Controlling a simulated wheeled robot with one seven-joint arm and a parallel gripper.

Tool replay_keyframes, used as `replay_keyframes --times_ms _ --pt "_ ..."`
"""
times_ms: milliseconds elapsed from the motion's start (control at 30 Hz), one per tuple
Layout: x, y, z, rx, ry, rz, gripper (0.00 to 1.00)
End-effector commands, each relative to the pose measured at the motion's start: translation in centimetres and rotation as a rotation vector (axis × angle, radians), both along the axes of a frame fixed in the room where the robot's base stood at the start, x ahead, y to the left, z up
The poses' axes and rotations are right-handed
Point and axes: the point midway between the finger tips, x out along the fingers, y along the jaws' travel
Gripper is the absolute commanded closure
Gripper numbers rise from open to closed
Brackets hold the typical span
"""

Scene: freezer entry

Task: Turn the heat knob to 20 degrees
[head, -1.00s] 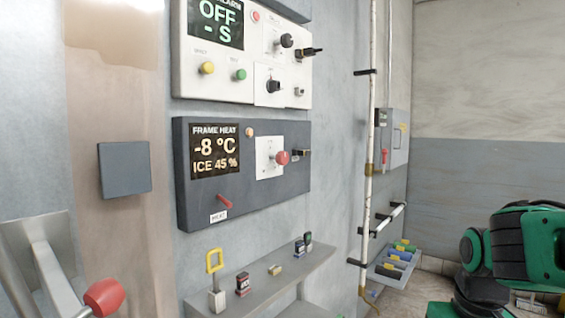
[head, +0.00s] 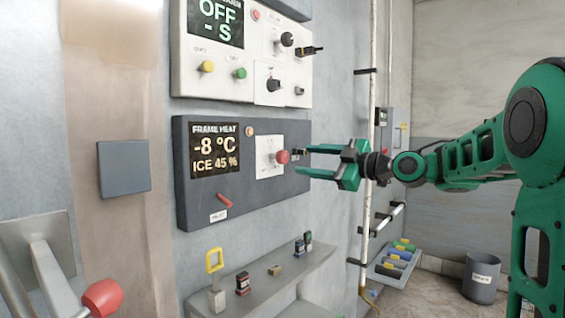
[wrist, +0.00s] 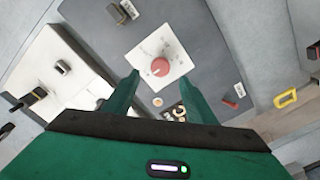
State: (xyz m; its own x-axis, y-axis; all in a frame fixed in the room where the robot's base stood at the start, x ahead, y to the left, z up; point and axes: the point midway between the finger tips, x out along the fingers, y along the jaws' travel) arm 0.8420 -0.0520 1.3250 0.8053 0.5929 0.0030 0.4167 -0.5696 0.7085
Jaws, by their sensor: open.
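The heat knob (head: 282,157) is a red round knob on a white square plate, on the dark grey frame heat panel (head: 262,196). The panel's display (head: 214,149) reads FRAME HEAT, -8 °C, ICE 45 %. In the wrist view the red knob (wrist: 160,67) faces the camera beyond the fingertips, with small dial marks around it too small to read. My gripper (head: 302,161) is open, its fingers pointing left at the knob. It also shows in the wrist view (wrist: 118,85), fingers apart, with nothing between them. I cannot tell whether a fingertip touches the knob.
The white panel (head: 215,84) above carries black knobs and yellow and green buttons. A red lever (head: 225,200) sits low on the grey panel. A shelf (head: 255,290) below holds small items and a yellow-looped padlock (head: 215,275). A vertical pipe (head: 368,150) stands behind my gripper.

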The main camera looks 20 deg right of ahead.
Motion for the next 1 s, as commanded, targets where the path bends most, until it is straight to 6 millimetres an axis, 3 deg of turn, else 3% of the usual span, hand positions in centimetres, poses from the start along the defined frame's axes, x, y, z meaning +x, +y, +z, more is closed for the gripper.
replay_keyframes --times_ms 600,1000 --pt "7.4 5.3 -0.1 0.0 0.003 -0.002 0.49" --pt "8.1 5.8 -0.1 0.0 0.004 -0.004 0.49"
